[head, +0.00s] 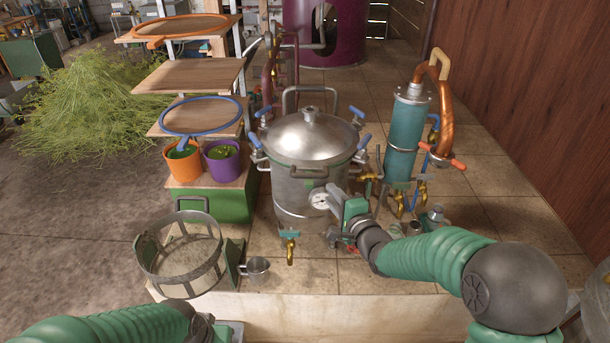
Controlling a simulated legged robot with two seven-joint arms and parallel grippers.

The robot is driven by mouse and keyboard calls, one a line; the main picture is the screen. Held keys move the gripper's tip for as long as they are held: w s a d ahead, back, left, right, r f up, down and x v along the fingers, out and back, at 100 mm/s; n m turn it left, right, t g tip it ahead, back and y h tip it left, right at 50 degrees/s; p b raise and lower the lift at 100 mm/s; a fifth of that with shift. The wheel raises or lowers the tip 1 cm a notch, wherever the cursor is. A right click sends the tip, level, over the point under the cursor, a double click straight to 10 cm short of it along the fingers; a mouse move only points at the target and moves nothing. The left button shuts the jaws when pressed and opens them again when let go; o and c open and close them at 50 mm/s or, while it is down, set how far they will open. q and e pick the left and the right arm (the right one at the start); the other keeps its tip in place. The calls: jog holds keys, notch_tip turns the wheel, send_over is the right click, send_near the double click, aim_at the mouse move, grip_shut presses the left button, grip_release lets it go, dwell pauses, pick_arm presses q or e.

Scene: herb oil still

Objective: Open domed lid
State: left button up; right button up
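The domed lid (311,136) is a shiny steel dome with a small knob on top. It sits down on the steel pot (290,190), closed. Several blue-handled clamps (357,112) stick outward around its rim. A dark grey handle (308,173) shows at the front of the rim. My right gripper (334,205) is low at the pot's front right, close to the round white gauge (319,200) and below the lid's rim. Its fingers are too small and overlapped to tell open from shut. My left arm shows at the bottom left; its gripper is out of frame.
A teal condenser (403,138) with a copper pipe stands right of the pot. A mesh basket (180,255) and a metal cup (257,270) are at front left. Orange (182,165) and purple (222,168) buckets stand left. A brass tap (290,250) projects from the pot's front.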

aim_at(309, 177)
jog(key=w+a, duration=0.2)
jog(key=w, duration=0.1)
jog(key=w+a+f+p, duration=0.1)
jog(key=w+a, duration=0.2)
jog(key=w, duration=0.1)
jog(key=w+a+f, duration=0.1)
jog(key=w+a, duration=0.2)
jog(key=shift+w+a+f+p, duration=0.1)
jog(key=shift+w+f+p, duration=0.05)
jog(key=shift+w+p, duration=0.15)
jog(key=shift+w+a, duration=0.1)
jog(key=shift+w, duration=0.15)
jog(key=d, duration=0.3)
jog(key=shift+w+d, duration=0.1)
jog(key=shift+d, duration=0.25)
jog(key=shift+c, duration=2)
jog(key=shift+a, duration=0.4)
grip_shut()
jog(key=shift+a, duration=0.7)
pick_arm(q)
jog(key=shift+w+a+r, duration=0.1)
jog(key=shift+r, duration=0.85)
pick_arm(e)
jog(key=shift+d+f, duration=0.1)
jog(key=shift+d, duration=0.1)
